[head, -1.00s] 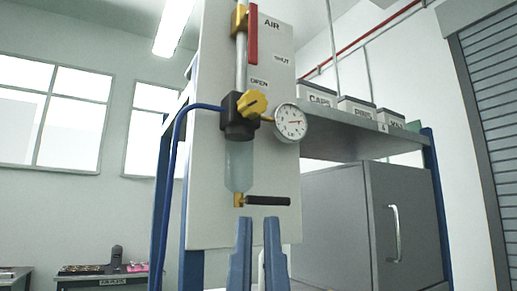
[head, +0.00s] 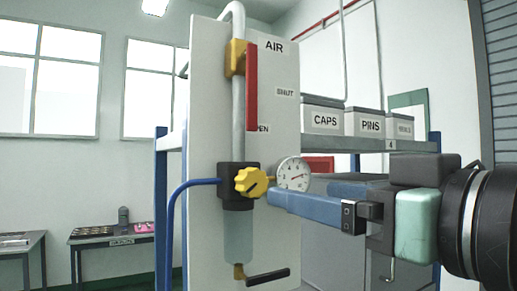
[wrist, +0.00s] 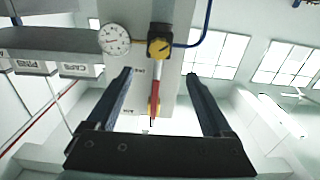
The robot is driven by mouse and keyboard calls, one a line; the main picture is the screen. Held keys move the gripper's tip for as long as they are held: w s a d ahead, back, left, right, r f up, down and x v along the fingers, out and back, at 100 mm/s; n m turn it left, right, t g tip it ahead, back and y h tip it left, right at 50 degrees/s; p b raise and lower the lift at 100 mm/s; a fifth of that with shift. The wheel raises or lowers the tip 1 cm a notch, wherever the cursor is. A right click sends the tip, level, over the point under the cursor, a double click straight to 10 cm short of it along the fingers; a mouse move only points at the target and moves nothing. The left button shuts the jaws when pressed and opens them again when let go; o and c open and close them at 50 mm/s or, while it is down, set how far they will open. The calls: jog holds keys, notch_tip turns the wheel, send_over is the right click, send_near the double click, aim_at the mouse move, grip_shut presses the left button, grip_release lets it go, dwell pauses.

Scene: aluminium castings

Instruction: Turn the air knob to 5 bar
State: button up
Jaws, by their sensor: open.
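The yellow air knob (head: 251,181) sits on the front of a black regulator body (head: 238,200) on the pale panel. It also shows in the wrist view (wrist: 159,47), with a dark mark on its face. The round white gauge (head: 294,174) is just right of the knob; its red needle points right and slightly up, and its numbers are too small to read. My gripper (head: 272,196) reaches in from the right, its visible fingertip close to the knob and below the gauge. In the wrist view my gripper (wrist: 158,74) is open and empty, its fingers apart, with the knob beyond the gap.
A red lever (head: 252,88) stands upright on the pipe above, and a black-handled drain valve (head: 268,277) is below the clear bowl. A blue hose (head: 178,205) enters from the left. Boxes labelled CAPS (head: 322,121) and PINS (head: 366,124) stand on the shelf behind.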

aim_at(256, 186)
jog(key=p+x, duration=0.6)
jog(key=x, duration=0.5)
jog(key=shift+w+a+p, duration=0.2)
jog(key=shift+w+p, duration=0.1)
jog(key=shift+w+a+f, duration=0.15)
jog(key=shift+w+a, duration=0.15)
jog(key=shift+w, duration=0.25)
jog(key=c, duration=1.3)
jog(key=shift+c, duration=0.2)
jog(key=shift+f+n, duration=0.1)
jog(key=shift+n, duration=0.2)
